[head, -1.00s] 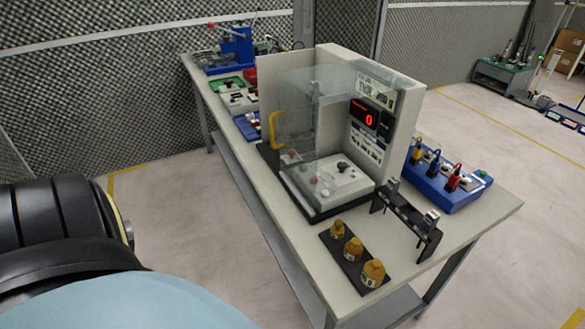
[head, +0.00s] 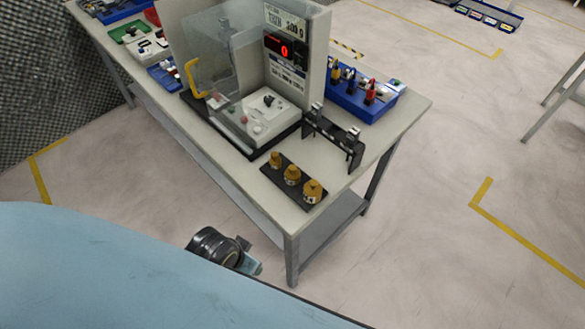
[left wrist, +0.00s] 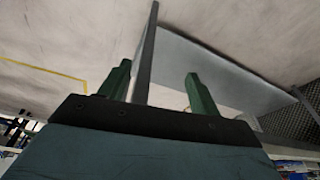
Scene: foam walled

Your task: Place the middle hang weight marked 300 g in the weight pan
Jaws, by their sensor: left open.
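Three brass weights stand in a row on a black tray (head: 268,171) at the table's near corner. The middle weight (head: 292,175) is upright between the smaller weight (head: 276,160) and the larger weight (head: 312,191); their markings are too small to read. The weight pan cannot be clearly told apart within the machine (head: 310,70), which has a clear guard and a red 0 display. My left gripper (left wrist: 157,76) is open and empty in the left wrist view, facing a table leg (left wrist: 145,50). In the head view, part of my arm shows low beside the table. My right gripper is not in view.
A black stand (head: 333,137) with silver pieces is behind the weights. A blue tray (head: 360,103) with coloured items lies beyond it. The yellow handle (head: 193,78) is on the machine's left. The table edge and legs are near my arm.

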